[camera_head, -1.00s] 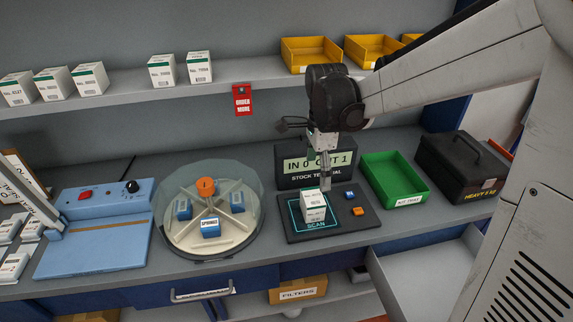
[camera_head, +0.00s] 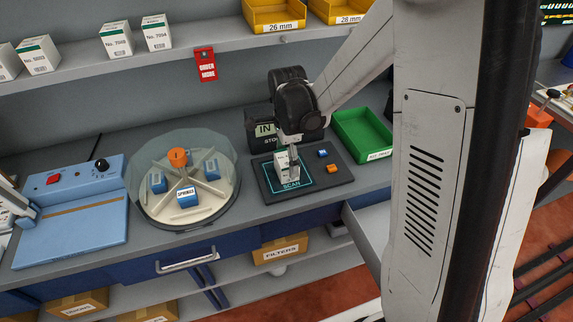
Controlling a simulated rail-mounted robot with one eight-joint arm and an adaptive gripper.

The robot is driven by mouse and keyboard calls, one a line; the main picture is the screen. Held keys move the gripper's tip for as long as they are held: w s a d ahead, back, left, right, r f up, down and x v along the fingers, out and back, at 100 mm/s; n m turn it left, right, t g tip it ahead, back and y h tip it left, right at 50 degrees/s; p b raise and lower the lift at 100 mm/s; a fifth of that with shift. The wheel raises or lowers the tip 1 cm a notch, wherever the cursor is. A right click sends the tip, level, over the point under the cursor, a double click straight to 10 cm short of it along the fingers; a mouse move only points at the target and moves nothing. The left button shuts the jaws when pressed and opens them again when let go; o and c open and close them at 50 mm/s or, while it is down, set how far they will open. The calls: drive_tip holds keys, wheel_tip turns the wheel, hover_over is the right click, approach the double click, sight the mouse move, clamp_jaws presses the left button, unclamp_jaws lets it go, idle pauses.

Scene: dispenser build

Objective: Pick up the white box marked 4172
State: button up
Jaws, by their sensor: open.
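A white box (camera_head: 281,163) with a dark top edge stands on the black scan pad (camera_head: 335,174), inside its lit square marked SCAN. Its number is too small and too covered to read. My gripper (camera_head: 291,174) is open and points down right at the box. A finger covers the box's right side in this view. I cannot tell whether the fingers touch it. Several other white boxes stand on the upper shelf, among them one marked 7008 (camera_head: 117,41) and one marked 7094 (camera_head: 157,33).
A blue and an orange button (camera_head: 323,168) sit on the pad's right. The stock terminal (camera_head: 263,131) is behind, partly hidden by my arm. A glass-covered turntable (camera_head: 205,210) is left, a green tray (camera_head: 363,135) right. An open drawer (camera_head: 365,240) juts out at front right.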

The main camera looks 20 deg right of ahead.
drive_tip(key=shift+f, duration=1.8)
drive_tip(key=c, duration=1.6)
drive_tip(key=shift+r, duration=0.15)
